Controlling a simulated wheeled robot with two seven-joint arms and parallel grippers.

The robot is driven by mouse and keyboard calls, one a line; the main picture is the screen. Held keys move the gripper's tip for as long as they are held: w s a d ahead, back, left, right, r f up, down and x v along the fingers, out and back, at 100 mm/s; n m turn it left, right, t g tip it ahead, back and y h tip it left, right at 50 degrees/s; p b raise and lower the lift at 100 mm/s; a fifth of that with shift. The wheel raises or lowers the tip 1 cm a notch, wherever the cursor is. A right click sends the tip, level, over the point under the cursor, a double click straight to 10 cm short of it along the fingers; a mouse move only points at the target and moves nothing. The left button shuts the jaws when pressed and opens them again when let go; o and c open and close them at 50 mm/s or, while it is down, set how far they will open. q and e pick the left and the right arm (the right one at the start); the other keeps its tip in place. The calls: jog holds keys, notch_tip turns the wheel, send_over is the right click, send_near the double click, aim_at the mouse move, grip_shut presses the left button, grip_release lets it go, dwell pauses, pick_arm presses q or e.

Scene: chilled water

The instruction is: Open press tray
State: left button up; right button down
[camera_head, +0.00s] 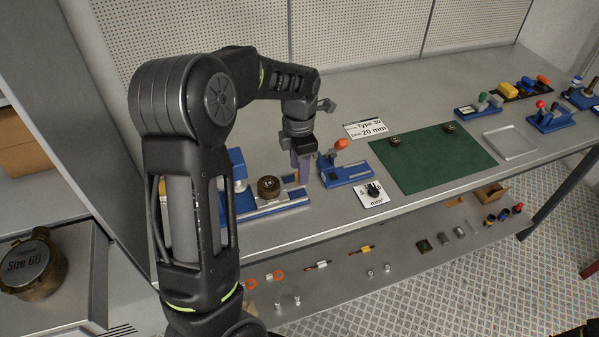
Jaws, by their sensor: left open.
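The press (238,163) is a blue and white device on the bench, partly hidden behind my left arm. A blue and grey base or tray (285,203) extends to the right from it, with a round dark brass piece (268,187) on it. My left gripper (303,172) points down near the right end of this base. Its jaws are open. I cannot tell whether the fingers touch the tray or its handle. My right gripper is not in view.
A blue tool with an orange knob (345,170) stands close to the right of the gripper. A label card (365,128), a dial card (371,194) and a green mat (433,158) lie further right. A lower shelf (340,283) holds small parts.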

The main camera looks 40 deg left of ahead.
pick_arm(q)
jog(key=shift+f, duration=1.4)
jog(key=shift+c, duration=0.5)
grip_shut()
